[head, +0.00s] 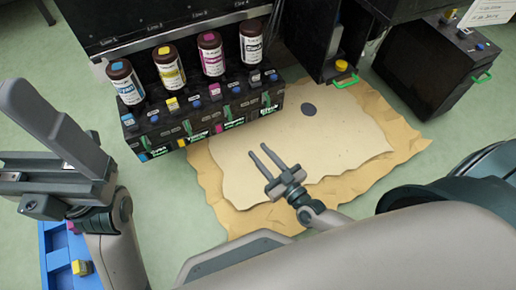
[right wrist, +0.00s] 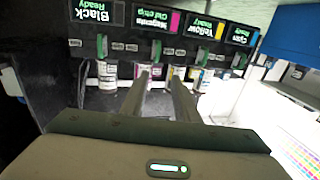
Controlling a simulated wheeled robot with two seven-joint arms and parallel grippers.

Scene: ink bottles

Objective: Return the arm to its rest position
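My right gripper (head: 257,149) is open and empty, above the brown paper in front of the ink station; its two fingers also show apart in the right wrist view (right wrist: 162,82). My left gripper (head: 50,120) is at the left edge, raised, with one large finger showing; its opening cannot be made out. Four-colour ink bottles stand upright in the black ink station (head: 215,127): cyan (head: 125,84), yellow (head: 169,68), magenta (head: 211,55) and black (head: 251,44). The station's colour labels show upside down in the right wrist view.
A blue tray (head: 58,262) holds small coloured pieces at lower left. A black box (head: 430,70) with a green handle stands at right. A yellow cap (head: 342,66) sits in the open compartment.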

